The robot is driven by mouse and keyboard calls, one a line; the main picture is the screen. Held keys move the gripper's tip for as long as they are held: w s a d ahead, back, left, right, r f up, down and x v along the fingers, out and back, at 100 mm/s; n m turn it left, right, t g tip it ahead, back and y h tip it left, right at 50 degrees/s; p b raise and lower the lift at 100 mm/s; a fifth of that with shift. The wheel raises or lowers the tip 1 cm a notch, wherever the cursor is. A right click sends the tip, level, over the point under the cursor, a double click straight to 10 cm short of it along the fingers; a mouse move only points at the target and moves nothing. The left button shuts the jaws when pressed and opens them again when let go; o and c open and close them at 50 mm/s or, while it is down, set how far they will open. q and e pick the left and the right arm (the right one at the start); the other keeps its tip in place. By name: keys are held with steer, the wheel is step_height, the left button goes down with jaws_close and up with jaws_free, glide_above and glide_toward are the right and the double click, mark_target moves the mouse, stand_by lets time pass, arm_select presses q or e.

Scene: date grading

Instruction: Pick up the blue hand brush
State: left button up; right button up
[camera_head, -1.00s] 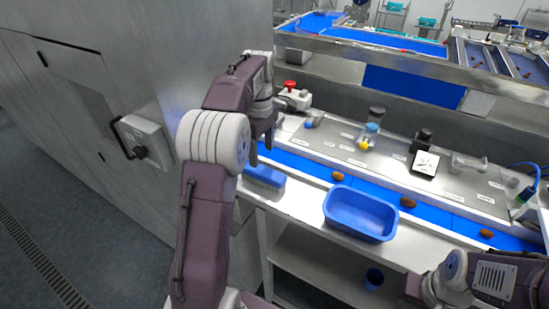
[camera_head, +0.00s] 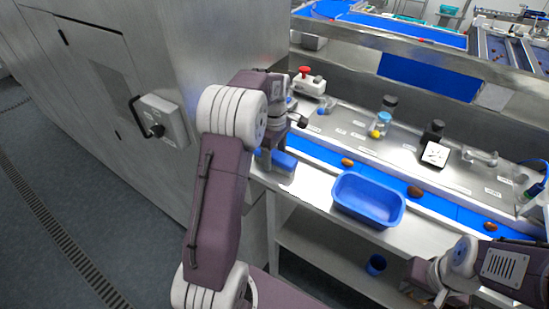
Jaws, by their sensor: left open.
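The blue hand brush (camera_head: 286,162) lies on the steel work surface at the left end of the blue belt, partly hidden behind my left gripper. My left gripper (camera_head: 271,157) points down right at the brush, its jaws open. I cannot tell whether the fingers touch the brush or straddle it. My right gripper (camera_head: 424,284) is at the lower right, in front of the bench and away from the brush; its jaws are too unclear to read.
A blue tub (camera_head: 368,199) stands right of the brush. Dates, such as one date (camera_head: 347,162), lie on the blue belt (camera_head: 318,158). A red-button box (camera_head: 308,82) stands behind. A steel cabinet (camera_head: 120,75) with a handle fills the left.

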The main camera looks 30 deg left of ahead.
mark_target(278, 153)
arm_select(q)
steer(key=shift+w+f, duration=0.1)
steer(key=shift+w, duration=0.1)
steer(key=c, duration=0.7)
jaws_close()
steer(key=shift+r, duration=0.45)
steer(key=r, duration=0.2)
steer(key=r+b, duration=0.1)
steer(key=shift+w+d+r, duration=0.35)
steer(key=shift+r, duration=0.05)
steer(key=w+d+r+p, duration=0.2)
steer(key=w+d+r, duration=0.3)
steer(key=d, duration=0.4)
steer(key=shift+w+r+p, duration=0.3)
steer(key=shift+w+r, duration=0.05)
steer(key=shift+r, duration=0.4)
